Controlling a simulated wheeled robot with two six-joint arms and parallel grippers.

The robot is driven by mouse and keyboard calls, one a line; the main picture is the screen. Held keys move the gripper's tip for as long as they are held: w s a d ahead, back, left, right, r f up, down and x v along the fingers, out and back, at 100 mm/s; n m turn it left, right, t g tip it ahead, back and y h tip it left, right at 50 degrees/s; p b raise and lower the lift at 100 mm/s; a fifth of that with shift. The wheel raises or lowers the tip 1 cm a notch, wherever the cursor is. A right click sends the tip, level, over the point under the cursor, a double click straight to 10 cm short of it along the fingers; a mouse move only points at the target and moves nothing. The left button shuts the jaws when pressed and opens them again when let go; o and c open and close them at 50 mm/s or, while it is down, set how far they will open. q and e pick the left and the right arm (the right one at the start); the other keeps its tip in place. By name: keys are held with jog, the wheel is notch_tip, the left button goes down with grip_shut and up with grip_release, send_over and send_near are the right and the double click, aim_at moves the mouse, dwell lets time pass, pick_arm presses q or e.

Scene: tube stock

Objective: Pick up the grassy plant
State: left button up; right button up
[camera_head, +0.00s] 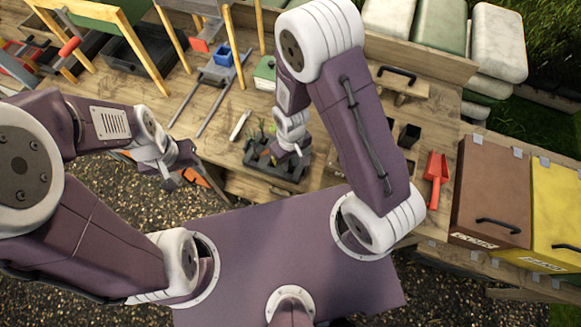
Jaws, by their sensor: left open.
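A dark tray (292,183) with small green plants (258,131) stands on the wooden bench at the centre. Some green leaves show beside my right gripper; I cannot tell clearly which plant is the grassy one. My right gripper (281,156) points down over the tray, close to the plants. Its fingers are small and partly hidden, so I cannot tell whether they are open or hold anything. My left gripper (176,178) is open, left of the tray near the front bench edge, apart from the plants.
A red scoop (435,180) lies at the right by a brown lidded box (492,190) and a yellow box (560,215). Small black pots (409,135) stand right of my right arm.

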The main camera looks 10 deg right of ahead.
grip_shut()
jog(key=shift+r, duration=0.1)
